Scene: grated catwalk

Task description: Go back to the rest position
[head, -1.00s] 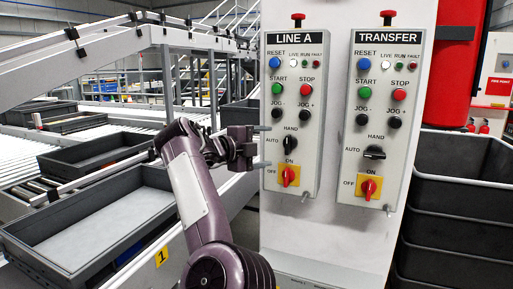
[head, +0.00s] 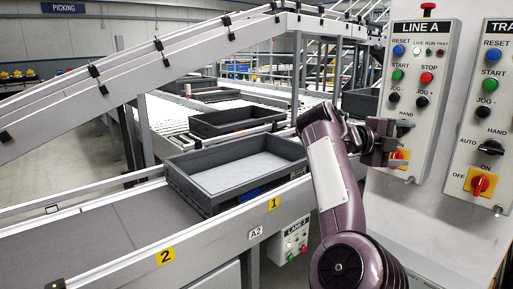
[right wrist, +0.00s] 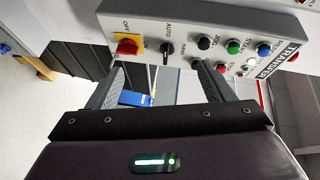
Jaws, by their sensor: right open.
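My right gripper (head: 402,143) is open and empty in the head view. It appears in front of the lower left part of the grey LINE A panel (head: 421,62), partly covering its black selector and its red and yellow switch. I cannot tell the gap from the head view. In the right wrist view the two fingers (right wrist: 163,78) are spread apart, with nothing gripped. The TRANSFER panel (right wrist: 185,25) shows beyond them, and a blue object (right wrist: 136,99) shows farther off between them. My left gripper is not in view.
The TRANSFER panel (head: 492,110) is at the right edge of the head view. A conveyor (head: 125,225) with a grey tray (head: 190,190) on it runs across the left and middle. A small panel (head: 291,244) hangs below the conveyor. Open floor (head: 60,150) lies at the far left.

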